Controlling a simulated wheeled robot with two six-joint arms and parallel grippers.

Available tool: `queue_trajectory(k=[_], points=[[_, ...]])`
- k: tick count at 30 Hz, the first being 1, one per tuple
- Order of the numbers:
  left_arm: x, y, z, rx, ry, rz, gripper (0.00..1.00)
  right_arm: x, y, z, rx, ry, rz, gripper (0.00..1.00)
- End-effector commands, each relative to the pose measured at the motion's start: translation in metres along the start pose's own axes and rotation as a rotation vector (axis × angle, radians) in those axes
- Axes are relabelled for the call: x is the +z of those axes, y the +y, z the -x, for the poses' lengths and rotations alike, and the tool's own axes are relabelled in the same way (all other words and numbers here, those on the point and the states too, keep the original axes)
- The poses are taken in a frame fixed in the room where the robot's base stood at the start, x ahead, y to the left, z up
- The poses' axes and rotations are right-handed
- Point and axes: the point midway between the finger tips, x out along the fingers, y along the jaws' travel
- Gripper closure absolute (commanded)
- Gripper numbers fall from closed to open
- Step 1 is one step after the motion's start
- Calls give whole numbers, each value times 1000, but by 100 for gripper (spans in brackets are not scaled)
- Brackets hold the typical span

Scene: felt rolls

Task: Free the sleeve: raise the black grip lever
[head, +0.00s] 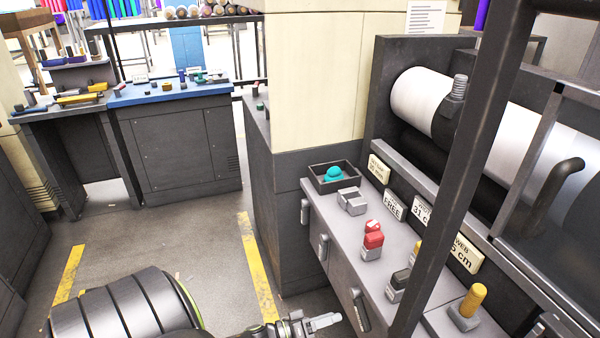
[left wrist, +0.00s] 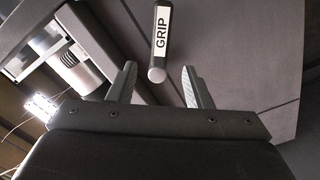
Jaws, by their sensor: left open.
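The black grip lever (left wrist: 161,38) hangs in the left wrist view with a white GRIP label and a pale rounded lower end. In the head view a dark lever (head: 360,310) on the front of the grey console looks like the same one. My left gripper (head: 318,322) is to the left of it there. In the left wrist view my left gripper (left wrist: 158,84) is open and empty. The lever's rounded end shows between its two fingertips; I cannot tell the depth gap. The right gripper is not in view.
The console top (head: 325,205) carries a tray (head: 313,182) with a teal item, a red knob (head: 372,240) and a yellow knob (head: 472,300). A white roll (head: 420,95) lies behind label plates, one reading FREE (head: 393,207). A dark post (head: 465,150) crosses in front. Open floor lies left.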

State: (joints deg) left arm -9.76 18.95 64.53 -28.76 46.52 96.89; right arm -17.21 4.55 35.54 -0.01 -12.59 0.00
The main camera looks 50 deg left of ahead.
Motion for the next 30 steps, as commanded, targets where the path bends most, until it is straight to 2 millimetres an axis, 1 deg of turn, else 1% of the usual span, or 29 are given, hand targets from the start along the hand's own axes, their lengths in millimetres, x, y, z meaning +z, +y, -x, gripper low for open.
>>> queue_trajectory(k=[1,6,9,12,17,30], points=[[1,-2,14,-3,-2,-1,55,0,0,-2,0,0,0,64],[1,-1,50,-2,-1,1,55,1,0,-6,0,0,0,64],[1,-1,64,-1,-1,0,55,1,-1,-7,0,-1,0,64],[0,-1,73,0,0,0,55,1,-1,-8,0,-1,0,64],[0,0,78,1,0,-1,55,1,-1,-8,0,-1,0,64],[0,0,78,0,0,0,55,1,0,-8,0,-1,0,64]])
